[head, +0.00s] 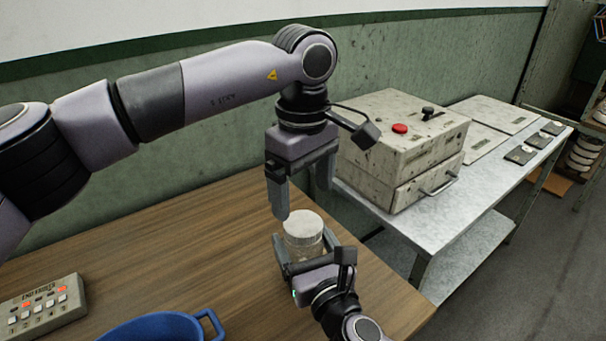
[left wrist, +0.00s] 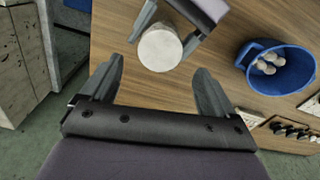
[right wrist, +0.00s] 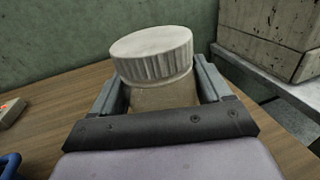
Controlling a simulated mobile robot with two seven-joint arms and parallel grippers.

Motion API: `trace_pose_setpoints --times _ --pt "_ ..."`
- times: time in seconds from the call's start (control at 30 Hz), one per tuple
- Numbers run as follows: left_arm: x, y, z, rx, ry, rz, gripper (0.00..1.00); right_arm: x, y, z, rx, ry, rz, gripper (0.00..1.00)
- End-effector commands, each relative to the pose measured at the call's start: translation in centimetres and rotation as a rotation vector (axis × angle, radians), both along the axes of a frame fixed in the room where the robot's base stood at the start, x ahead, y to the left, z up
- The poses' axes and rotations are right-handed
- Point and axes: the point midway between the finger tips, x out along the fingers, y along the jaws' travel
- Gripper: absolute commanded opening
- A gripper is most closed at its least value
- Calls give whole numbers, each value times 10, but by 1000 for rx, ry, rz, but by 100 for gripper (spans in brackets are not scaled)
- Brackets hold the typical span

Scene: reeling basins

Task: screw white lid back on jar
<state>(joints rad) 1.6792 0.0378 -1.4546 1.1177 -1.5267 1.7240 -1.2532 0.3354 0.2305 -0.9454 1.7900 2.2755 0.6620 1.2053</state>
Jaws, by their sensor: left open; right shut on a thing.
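The jar (head: 301,251) stands on the wooden table with the ribbed white lid (head: 303,226) on its top. In the right wrist view the lid (right wrist: 152,53) looks slightly tilted on the jar (right wrist: 163,94). My right gripper (head: 304,255) is shut on the jar's body, one finger on each side. My left gripper (head: 300,201) is open and empty, pointing down just above the lid. In the left wrist view the lid (left wrist: 159,49) lies beyond the spread fingers of my left gripper (left wrist: 157,75). How the lid's thread sits is hidden.
A blue basin (head: 155,328) holding several pale balls (left wrist: 267,63) is at the table's front. A control box (head: 43,305) with buttons lies at the left. A speckled machine box (head: 400,145) stands on a metal table at the right. Bare wood (head: 190,240) lies left of the jar.

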Motion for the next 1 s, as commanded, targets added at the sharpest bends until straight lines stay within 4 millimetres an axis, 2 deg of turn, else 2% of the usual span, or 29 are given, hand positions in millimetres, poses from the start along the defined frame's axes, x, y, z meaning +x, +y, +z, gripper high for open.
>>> trace_pose_setpoints --times 1.0 --pt "0 0 11 -2 1 1691 88 0 0 0 0 0 -1 0"
